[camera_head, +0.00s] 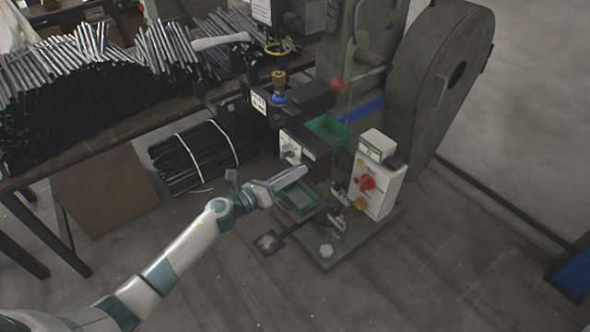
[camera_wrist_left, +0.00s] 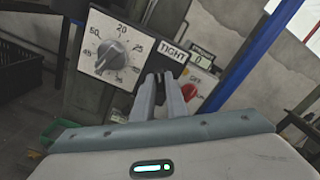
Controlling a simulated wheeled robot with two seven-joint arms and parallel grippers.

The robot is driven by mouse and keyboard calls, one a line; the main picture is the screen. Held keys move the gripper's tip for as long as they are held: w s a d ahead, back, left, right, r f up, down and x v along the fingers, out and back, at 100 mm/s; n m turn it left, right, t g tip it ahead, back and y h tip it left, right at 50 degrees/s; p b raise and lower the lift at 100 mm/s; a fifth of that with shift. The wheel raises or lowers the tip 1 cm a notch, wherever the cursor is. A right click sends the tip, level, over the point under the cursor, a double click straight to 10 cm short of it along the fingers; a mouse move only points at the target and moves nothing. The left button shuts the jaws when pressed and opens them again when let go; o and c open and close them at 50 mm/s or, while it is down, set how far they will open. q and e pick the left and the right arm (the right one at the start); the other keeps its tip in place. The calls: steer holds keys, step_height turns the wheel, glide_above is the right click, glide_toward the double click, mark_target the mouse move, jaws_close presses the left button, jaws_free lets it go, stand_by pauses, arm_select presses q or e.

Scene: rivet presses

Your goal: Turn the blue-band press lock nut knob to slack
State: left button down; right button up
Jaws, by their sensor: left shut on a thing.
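The press (camera_head: 365,35) with the blue band (camera_head: 362,110) stands right of centre in the head view; the band also shows in the wrist view (camera_wrist_left: 250,60). My right gripper is not in view.
A control box with a red knob (camera_head: 367,182) stands right of the gripper. Green bins (camera_head: 327,130) sit on the press and below the gripper. A bench (camera_head: 110,135) with many rods is at left, a tied bundle (camera_head: 200,155) beneath it.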

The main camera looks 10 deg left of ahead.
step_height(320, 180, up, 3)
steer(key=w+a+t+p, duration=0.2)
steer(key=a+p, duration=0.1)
arm_select(q)
steer(key=shift+a+f+n+p, duration=0.1)
steer(key=shift+n+p, duration=0.05)
steer(key=shift+n, duration=2.4)
steer(key=shift+f+n+p, duration=0.1)
steer(key=shift+n+p, duration=0.05)
steer(key=shift+n, duration=2.4)
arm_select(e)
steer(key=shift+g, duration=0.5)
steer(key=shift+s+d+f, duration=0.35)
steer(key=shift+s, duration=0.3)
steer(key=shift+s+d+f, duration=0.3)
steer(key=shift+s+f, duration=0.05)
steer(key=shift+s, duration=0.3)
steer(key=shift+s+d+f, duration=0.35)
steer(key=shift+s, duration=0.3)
arm_select(q)
steer(key=c, duration=1.8)
jaws_free()
steer(key=shift+o, duration=0.2)
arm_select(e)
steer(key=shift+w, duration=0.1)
